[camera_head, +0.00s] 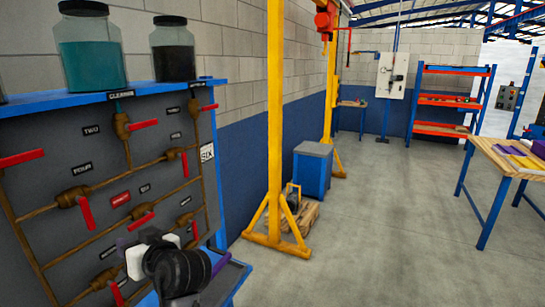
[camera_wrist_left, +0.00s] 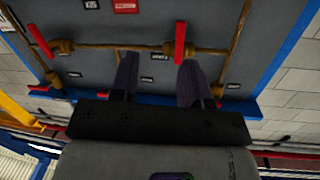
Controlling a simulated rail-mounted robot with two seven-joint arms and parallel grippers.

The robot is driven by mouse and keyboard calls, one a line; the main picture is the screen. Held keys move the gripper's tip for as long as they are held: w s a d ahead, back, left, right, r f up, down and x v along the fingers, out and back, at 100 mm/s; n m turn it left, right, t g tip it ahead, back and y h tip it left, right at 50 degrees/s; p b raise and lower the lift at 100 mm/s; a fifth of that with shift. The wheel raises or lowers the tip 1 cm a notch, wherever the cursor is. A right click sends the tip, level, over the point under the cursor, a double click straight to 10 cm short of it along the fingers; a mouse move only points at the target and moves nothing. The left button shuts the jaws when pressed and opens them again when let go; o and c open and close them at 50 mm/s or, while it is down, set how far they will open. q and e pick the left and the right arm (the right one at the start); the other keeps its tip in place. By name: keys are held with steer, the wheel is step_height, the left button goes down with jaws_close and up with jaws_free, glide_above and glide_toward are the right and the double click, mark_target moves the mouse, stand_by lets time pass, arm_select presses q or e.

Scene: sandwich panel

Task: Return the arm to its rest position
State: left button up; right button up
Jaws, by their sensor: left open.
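My left gripper (camera_head: 178,250) is low in the left of the head view, in front of the lower part of the grey valve panel (camera_head: 60,165). My black wrist hides part of the panel and much of the gripper. In the left wrist view, its two dark fingers (camera_wrist_left: 158,80) are spread apart with nothing between them. They point toward the panel (camera_wrist_left: 215,20), where a red valve handle (camera_wrist_left: 180,40) shows beyond the right finger. I cannot tell the gap between fingers and panel. My right gripper is in neither view.
The panel carries brown pipes and several red handles (camera_head: 144,124). Jars (camera_head: 90,55) stand on its blue top shelf. A yellow post (camera_head: 275,120), a blue bin (camera_head: 313,168) and a wooden table (camera_head: 510,155) stand further off. The floor (camera_head: 390,230) at the right is clear.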

arm_select(q)
steer(key=s+d+r+m+t+h, duration=0.2)
steer(key=d+m+t+h, duration=0.3)
steer(key=h, duration=0.2)
steer(key=s+d+f+m+h, duration=0.4)
steer(key=s+f+h, duration=0.2)
steer(key=f, duration=0.4)
steer(key=s+a+f+m+g+h, duration=0.15)
steer(key=s+f+g, duration=0.85)
steer(key=s+f, duration=2.1)
step_height(320, 180, up, 38)
steer(key=p, duration=3.8)
steer(key=shift+s+d+f+m, duration=0.2)
steer(key=shift+s+m, duration=0.15)
steer(key=shift+s, duration=0.05)
